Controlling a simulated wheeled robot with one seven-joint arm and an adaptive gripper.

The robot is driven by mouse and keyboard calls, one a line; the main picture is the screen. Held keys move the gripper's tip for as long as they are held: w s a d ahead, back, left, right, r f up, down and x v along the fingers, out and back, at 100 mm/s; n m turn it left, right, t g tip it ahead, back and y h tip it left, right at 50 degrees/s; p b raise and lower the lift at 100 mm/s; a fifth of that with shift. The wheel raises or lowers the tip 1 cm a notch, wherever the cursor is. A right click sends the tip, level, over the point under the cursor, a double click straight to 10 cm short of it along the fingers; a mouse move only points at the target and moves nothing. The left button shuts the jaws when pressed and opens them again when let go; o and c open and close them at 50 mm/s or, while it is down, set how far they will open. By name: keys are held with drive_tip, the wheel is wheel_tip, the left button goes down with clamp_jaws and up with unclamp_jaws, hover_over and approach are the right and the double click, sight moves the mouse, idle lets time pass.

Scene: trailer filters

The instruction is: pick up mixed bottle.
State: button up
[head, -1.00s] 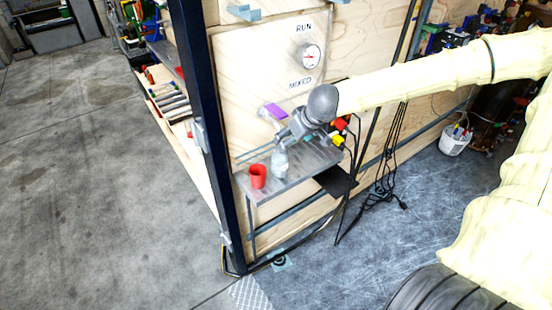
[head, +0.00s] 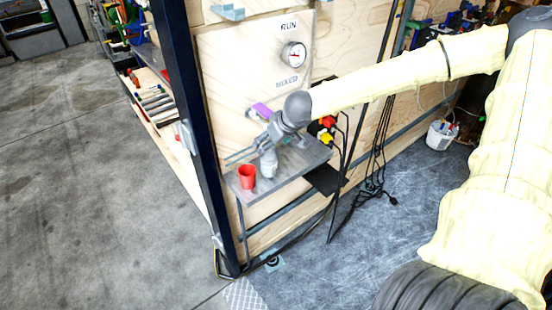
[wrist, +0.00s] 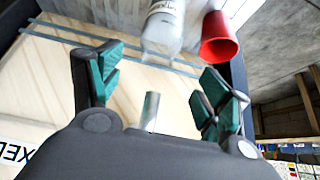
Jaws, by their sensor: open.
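The mixed bottle (head: 268,164) is a pale grey bottle standing on a small grey metal shelf (head: 305,160). In the wrist view the bottle (wrist: 163,27) is at the top, whitish, with part of a dark-lettered label and its upper end cut off. My gripper (head: 263,141) is just above and behind the bottle in the head view. In the wrist view my gripper (wrist: 168,82) is open, its green-padded fingers wide apart. The bottle is beyond the fingertips, not between them. A short metal spout (wrist: 150,111) shows between the fingers.
A red cup (head: 247,177) stands just left of the bottle; it is close beside it in the wrist view (wrist: 217,40). Behind is a plywood panel (head: 240,75) with a gauge (head: 293,54). A dark post (head: 187,130) rises left of the shelf. Black cables hang at right.

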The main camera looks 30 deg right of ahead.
sight(269, 160)
drive_tip(key=shift+w+f, duration=0.15)
drive_tip(key=shift+f, duration=0.1)
drive_tip(key=shift+d+x, duration=0.15)
drive_tip(key=shift+x, duration=0.6)
drive_tip(key=shift+d+x, duration=0.15)
drive_tip(key=shift+x, duration=1.65)
drive_tip(key=c, duration=1.5)
drive_tip(key=shift+c, duration=0.9)
drive_tip(key=shift+r, duration=0.1)
